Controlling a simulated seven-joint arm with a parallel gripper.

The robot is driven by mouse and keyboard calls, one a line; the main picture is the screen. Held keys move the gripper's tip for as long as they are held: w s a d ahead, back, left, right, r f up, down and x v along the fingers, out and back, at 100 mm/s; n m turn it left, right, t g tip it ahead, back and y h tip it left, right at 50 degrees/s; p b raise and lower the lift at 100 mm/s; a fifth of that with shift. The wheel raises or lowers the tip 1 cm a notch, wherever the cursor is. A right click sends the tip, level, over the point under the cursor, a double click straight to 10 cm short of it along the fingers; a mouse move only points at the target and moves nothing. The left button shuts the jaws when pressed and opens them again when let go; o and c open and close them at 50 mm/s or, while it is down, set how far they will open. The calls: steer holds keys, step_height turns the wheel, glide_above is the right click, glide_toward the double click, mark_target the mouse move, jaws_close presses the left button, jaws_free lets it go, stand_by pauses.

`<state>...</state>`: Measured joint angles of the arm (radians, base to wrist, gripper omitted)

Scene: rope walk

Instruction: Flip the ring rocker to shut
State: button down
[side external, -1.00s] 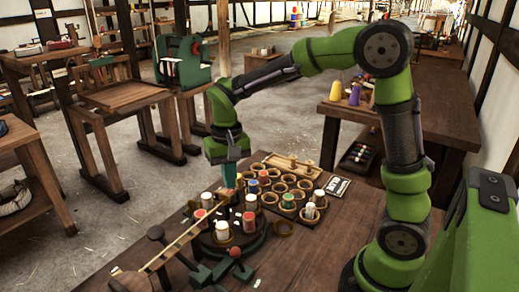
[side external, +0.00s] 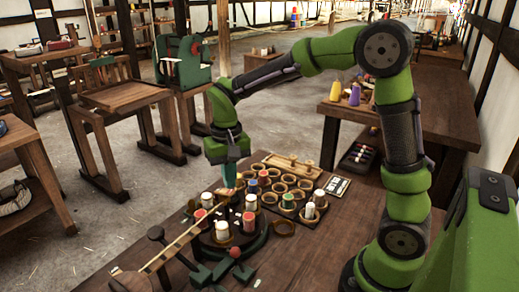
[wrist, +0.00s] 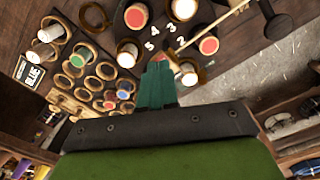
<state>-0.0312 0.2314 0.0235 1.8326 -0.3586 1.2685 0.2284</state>
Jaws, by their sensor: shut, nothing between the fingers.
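My gripper (side external: 229,186) points down over the far edge of the dark round bobbin stand (side external: 262,240), its teal fingers together and empty. In the wrist view, the fingers (wrist: 158,66) end beside the stand's numbers. A small tan wooden piece (side external: 226,193) sits right at the fingertips; it may be the ring rocker, but I cannot confirm this or see clearly whether they touch. The stand carries several bobbins, including a red-topped one (side external: 201,217) and a white one (side external: 222,229). A small red part shows by the fingertips in the wrist view, partly hidden.
A tray of rings and bobbins (wrist: 97,85) lies close beside my gripper, with a label plate (side external: 337,186) past it. A dark green fixture with a red knob (side external: 236,253) stands in front. Bare tabletop lies front right.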

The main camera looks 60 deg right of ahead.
mark_target(230, 192)
steer(key=shift+f, duration=1)
stand_by(0.4)
step_height(230, 192, up, 8)
stand_by(1.0)
steer(key=s+a+r+n+t+y, duration=0.1)
steer(key=s+t, duration=0.6)
steer(key=s, duration=0.7)
steer(key=shift+s+a+r+n+y, duration=0.15)
steer(key=shift+s+r+n+y, duration=0.3)
steer(key=shift+r, duration=0.35)
